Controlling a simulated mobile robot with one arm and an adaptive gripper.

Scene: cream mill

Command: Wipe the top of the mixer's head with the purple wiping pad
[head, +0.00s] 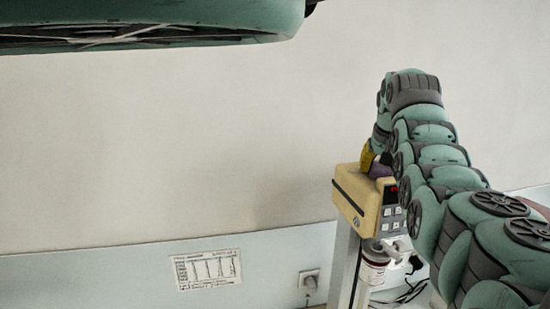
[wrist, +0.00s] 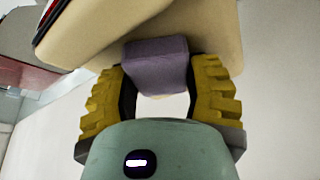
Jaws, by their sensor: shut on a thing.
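The mixer's head (head: 349,187) is a cream block with a dark stripe and a front panel of buttons with a red light. It stands at the right of the head view. The cream head (wrist: 205,22) also fills the top of the wrist view. My gripper (wrist: 160,78) has yellow ridged fingers, shut on the purple wiping pad (wrist: 156,62). The pad lies against the cream surface or very close to it; I cannot tell if they touch. In the head view my gripper (head: 368,160) is at the top of the mixer's head, and my arm partly hides the pad (head: 380,171).
Below the head are a cylindrical container (head: 373,270) with a label and dark cables (head: 408,290). A wall socket (head: 309,280) and a paper chart (head: 207,269) are on the wall behind. The space left of the mixer looks clear.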

